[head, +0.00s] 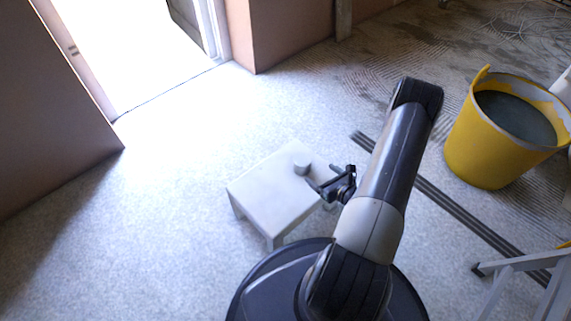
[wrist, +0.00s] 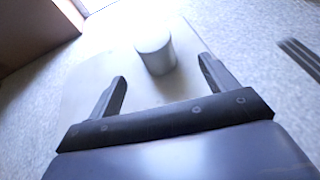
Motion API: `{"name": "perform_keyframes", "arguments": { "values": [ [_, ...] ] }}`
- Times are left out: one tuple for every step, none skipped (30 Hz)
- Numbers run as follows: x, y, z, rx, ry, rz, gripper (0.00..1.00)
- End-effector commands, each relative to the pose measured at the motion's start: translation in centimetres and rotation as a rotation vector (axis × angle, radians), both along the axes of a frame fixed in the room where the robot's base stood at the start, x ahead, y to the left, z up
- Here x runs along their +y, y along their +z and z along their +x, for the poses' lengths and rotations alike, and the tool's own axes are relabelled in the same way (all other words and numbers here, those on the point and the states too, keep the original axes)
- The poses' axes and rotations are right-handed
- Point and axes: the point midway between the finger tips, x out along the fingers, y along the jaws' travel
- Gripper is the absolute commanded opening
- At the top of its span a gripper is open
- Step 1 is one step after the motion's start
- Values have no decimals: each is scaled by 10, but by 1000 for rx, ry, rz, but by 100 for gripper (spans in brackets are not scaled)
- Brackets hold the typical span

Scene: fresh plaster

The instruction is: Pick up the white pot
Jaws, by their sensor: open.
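The white pot (head: 301,163) is a small plain cylinder standing upright near the far right edge of a low white table (head: 262,190). In the wrist view the pot (wrist: 155,53) stands ahead of my gripper (wrist: 163,70), roughly between the lines of its two fingers and a little beyond the fingertips. The table (wrist: 84,88) shows below and to the left of it. In the head view my gripper (head: 320,178) is open and empty at the right side of the table, close to the pot. I cannot tell whether a finger touches the pot.
A yellow bucket (head: 475,140) with dark contents stands at the right. Dark rails (head: 440,200) lie on the floor right of the table. A stepladder (head: 515,268) is at the lower right. A bright doorway (head: 140,45) opens at the upper left. Floor left of the table is clear.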

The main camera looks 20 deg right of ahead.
Motion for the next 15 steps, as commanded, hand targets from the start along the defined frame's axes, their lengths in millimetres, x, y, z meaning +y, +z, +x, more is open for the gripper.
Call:
{"name": "perform_keyframes", "arguments": {
  "values": [
    [3,-9,1,2,4,-1,81],
    [4,-11,2,2,5,-3,81],
    [5,-13,5,0,7,-4,81],
    [6,-15,8,0,9,-5,81],
    [7,-16,12,0,10,-5,81],
    [8,-18,17,0,10,-5,81],
    [9,-20,22,0,10,-5,81],
    [10,-22,26,0,11,-5,81],
    [11,-24,32,0,9,-5,81],
    [12,-26,36,1,10,-5,81],
    [12,-27,39,1,10,-5,81],
    [13,-29,44,0,8,-6,81],
    [14,-29,46,0,8,-4,81],
    [14,-30,48,0,8,-4,81],
    [14,-30,50,0,7,-3,81]
  ]
}}
